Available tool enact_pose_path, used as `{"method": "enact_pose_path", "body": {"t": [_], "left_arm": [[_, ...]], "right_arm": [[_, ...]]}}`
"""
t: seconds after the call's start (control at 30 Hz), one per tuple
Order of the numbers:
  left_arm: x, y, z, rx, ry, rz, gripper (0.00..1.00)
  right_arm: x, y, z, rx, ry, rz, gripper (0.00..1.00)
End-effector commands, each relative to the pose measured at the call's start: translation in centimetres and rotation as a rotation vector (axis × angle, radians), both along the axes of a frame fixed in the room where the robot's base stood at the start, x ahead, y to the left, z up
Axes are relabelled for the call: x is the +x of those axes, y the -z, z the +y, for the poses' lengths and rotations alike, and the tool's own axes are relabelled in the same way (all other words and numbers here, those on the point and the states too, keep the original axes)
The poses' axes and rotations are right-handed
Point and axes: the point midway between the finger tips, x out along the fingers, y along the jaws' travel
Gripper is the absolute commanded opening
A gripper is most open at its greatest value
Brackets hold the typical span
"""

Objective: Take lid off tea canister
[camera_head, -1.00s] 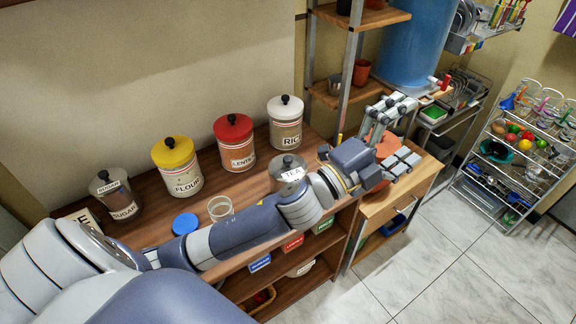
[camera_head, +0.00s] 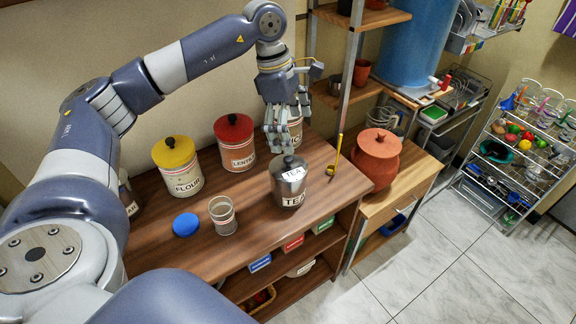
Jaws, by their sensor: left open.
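The tea canister (camera_head: 290,186) is a steel cylinder labelled TEA, upright on the wooden counter near its right end. My left gripper (camera_head: 277,146) is open and points down, just above and slightly left of the lid's knob. I see no clear contact between the fingers and the knob. The gripper partly hides the rice canister (camera_head: 296,127) behind it. My right gripper is not in view.
The yellow-lidded flour canister (camera_head: 180,173) and red-lidded lentils canister (camera_head: 236,147) stand behind left. A ladle (camera_head: 335,158) and clay pot (camera_head: 377,158) are right.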

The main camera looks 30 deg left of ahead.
Motion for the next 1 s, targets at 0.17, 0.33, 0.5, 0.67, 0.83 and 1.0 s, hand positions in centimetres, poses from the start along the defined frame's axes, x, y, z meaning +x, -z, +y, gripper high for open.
{"method": "enact_pose_path", "body": {"t": [0.17,0.33,0.5,0.67,0.83,1.0], "left_arm": [[-0.5,-0.1,2.8,0.08,-0.017,0.026,1.0],[-0.5,2.6,2.5,0.08,-0.016,0.03,1.0],[-0.3,4.5,2.1,0.078,-0.017,0.026,1.0],[-0.2,5.6,1.9,0.077,-0.016,0.028,1.0],[0.1,8.2,1.5,0.077,-0.016,0.029,1.0],[0.2,9.8,1.3,0.076,-0.015,0.026,1.0]], "right_arm": [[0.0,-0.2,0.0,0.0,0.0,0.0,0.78],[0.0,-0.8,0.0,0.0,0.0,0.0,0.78],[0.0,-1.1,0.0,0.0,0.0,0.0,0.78],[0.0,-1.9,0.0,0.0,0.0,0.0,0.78],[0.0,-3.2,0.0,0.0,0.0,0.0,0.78],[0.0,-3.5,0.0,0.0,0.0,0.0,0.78]]}}
